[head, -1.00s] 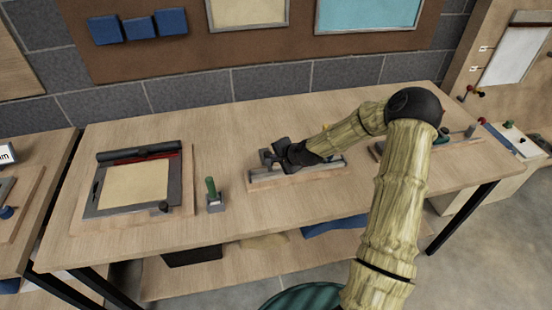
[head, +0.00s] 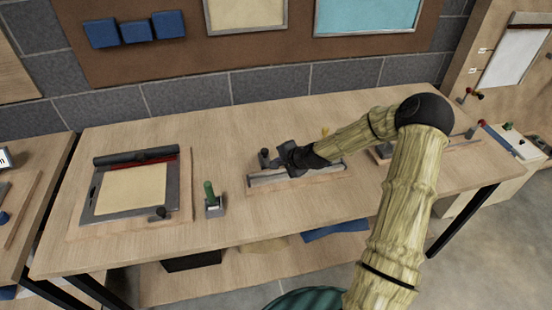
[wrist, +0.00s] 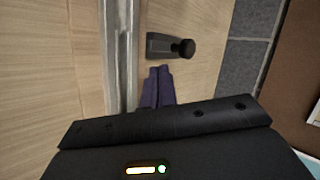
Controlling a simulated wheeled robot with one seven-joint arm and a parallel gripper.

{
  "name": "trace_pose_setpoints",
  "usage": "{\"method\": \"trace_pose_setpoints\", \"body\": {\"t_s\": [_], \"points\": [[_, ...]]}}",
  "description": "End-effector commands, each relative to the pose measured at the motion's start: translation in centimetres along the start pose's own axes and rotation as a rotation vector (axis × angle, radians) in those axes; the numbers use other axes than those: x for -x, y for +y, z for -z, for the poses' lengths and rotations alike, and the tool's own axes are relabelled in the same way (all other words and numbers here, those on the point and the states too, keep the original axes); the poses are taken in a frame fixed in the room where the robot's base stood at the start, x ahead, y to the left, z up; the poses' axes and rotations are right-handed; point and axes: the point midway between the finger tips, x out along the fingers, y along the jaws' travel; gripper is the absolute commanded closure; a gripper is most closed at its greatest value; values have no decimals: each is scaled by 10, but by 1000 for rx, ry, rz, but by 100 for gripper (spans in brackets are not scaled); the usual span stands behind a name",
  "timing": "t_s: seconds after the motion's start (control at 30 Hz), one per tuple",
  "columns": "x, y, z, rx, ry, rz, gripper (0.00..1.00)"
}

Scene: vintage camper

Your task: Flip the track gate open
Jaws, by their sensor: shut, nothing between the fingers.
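The track is a pale grey metal rail (head: 268,181) on a thin wooden board in the middle of the bench. It also runs up the left of the wrist view (wrist: 118,50). A dark block with a round black knob (wrist: 170,46) sits beside the rail; its knobbed end shows left of my gripper in the head view (head: 264,157). I cannot tell for certain whether this is the gate. My gripper (head: 284,152) is over the rail. Its purple-grey fingers (wrist: 158,72) are shut and empty, close to the block with a small gap in the picture. My gripper hides part of the track.
A small stand with a green handle (head: 209,192) is left of the track. A framed press with a dark roller (head: 130,190) lies farther left. The grey block wall (head: 270,82) is behind the bench. Bare bench top (head: 330,205) lies in front.

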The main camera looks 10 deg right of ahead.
Motion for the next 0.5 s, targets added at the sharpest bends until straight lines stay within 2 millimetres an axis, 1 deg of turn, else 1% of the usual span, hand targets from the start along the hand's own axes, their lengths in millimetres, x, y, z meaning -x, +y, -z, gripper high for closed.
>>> {"method": "trace_pose_setpoints", "body": {"t_s": [0.03,0.3,0.4,0.5], "points": [[11,0,1,1,3,1,100],[63,0,-2,4,-2,-1,100],[80,0,-2,4,-2,-2,100],[91,0,-3,3,-4,-3,100]]}}
